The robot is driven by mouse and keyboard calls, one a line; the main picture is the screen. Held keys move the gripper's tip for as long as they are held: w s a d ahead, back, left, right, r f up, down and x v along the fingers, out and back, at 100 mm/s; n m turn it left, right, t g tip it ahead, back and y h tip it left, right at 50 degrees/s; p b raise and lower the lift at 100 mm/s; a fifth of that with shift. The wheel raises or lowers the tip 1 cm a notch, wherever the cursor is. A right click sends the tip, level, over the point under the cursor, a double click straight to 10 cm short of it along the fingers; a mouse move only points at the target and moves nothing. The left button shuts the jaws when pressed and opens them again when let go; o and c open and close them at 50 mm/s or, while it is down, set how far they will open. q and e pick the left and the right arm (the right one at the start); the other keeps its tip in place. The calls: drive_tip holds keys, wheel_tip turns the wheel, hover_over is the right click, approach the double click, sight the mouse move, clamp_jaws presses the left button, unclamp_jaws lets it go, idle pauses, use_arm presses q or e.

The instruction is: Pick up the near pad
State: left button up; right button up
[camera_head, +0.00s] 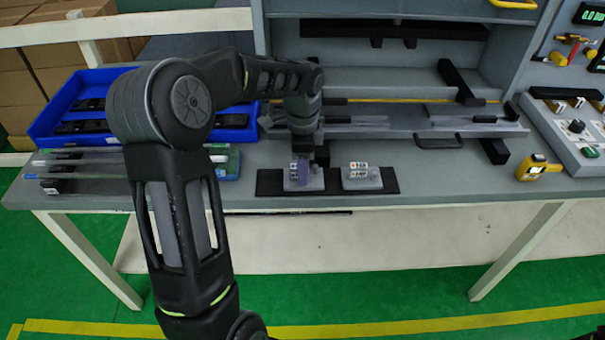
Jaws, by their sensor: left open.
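Two small grey blocks with light clip-like parts on top stand side by side on a flat black mat (268,183) at the bench's front edge. The left block (316,183) has a purple face; the right block (362,183) stands apart from it. I cannot tell which of them is the near pad. My left gripper (305,163) points down at the left block and is open. Its fingers partly hide the block's top, and I cannot tell whether they touch it. My right gripper is not in view.
A blue bin (60,103) with dark parts stands at the back left. Long trim strips lie on a grey rack (390,128) behind the mat. A yellow device (538,168) and a control box (575,130) are at the right.

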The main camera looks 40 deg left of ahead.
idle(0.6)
use_arm(q)
clamp_jaws()
idle(0.3)
